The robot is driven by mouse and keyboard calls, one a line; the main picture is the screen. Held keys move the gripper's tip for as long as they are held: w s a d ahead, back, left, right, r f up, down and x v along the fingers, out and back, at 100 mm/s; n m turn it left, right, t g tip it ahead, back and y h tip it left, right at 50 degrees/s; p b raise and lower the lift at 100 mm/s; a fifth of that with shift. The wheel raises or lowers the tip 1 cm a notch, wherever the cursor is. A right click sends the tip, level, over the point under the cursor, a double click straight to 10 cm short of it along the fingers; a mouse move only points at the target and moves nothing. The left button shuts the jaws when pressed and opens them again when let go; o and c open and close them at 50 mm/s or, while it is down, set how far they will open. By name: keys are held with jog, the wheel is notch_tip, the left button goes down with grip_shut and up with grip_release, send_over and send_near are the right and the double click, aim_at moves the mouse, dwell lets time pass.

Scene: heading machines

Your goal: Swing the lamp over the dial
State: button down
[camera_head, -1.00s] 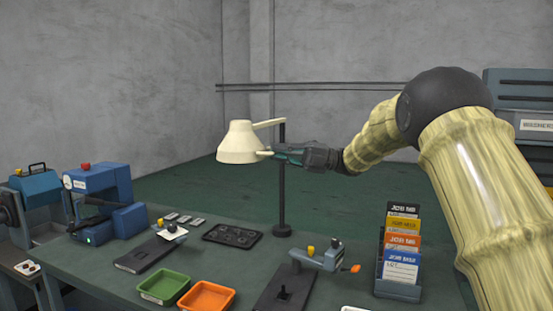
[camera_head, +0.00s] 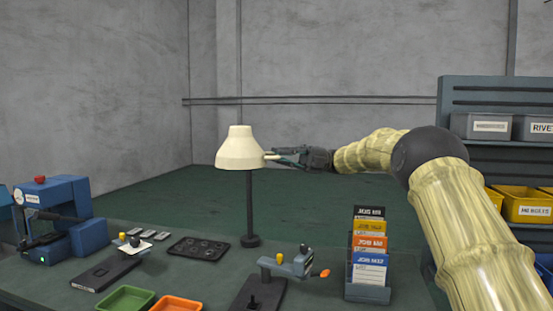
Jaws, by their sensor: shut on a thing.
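The lamp has a cream shade (camera_head: 240,150) on a dark upright post (camera_head: 249,205) with a round foot at the back of the bench. The shade hangs almost directly in front of the post, hiding most of its swing arm. My gripper (camera_head: 286,156) comes in from the right and is shut on the small cream handle (camera_head: 272,157) at the shade's right rim. A blue machine (camera_head: 66,215) at the left has a small pale round face (camera_head: 32,198). I cannot tell whether this is the dial.
A grey fixture (camera_head: 287,264) with an orange-tipped handle stands in front of the lamp. A card rack (camera_head: 368,290), dark tray (camera_head: 198,250), green bin (camera_head: 126,299) and orange bin (camera_head: 176,304) are on the bench. Shelves (camera_head: 480,90) with bins stand at the right.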

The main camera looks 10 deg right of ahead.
jog(key=c, duration=1.5)
grip_release()
jog(key=shift+w, duration=0.2)
jog(key=shift+s, duration=0.1)
jog(key=shift+v, duration=6.05)
jog(key=shift+f, duration=0.15)
